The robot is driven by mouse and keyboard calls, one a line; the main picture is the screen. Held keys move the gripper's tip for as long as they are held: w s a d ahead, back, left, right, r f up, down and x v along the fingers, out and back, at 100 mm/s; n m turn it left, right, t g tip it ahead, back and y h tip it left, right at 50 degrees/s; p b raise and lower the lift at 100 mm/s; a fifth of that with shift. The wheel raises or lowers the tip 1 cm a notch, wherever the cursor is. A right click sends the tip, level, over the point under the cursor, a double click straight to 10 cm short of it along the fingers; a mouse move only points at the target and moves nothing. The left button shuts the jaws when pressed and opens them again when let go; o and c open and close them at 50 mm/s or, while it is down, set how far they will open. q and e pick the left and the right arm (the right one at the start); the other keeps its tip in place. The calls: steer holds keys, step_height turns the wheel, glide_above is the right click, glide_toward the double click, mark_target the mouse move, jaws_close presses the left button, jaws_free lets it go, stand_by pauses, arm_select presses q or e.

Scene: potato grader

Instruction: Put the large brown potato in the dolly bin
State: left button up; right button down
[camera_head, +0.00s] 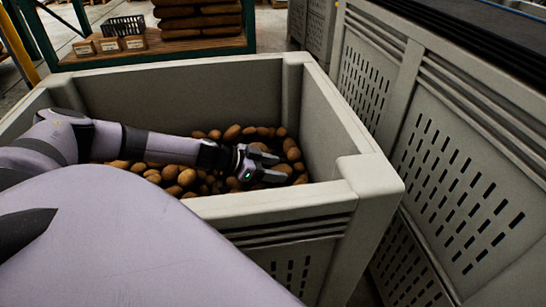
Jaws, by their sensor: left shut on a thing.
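My left gripper (272,167) is inside a large grey bin (274,207), low over a pile of brown potatoes (187,178). Its dark fingers are shut on a brown potato (284,168), which is partly hidden by them. I cannot tell clearly how large this potato is or whether it touches the others. The pile is partly covered by my left arm. My right gripper is not in view. I cannot tell whether this grey bin stands on a dolly, as its base is out of view.
Tall grey slotted bins (455,165) stand close on the right. The grey bin's raised walls surround my gripper. Behind it, a green-framed wooden shelf (160,48) holds stacked brown sacks (198,15), a black crate (123,25) and small boxes.

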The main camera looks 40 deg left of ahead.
arm_select(q)
steer(key=o, duration=1.2)
steer(key=p+v, duration=0.1)
steer(key=v, duration=1.1)
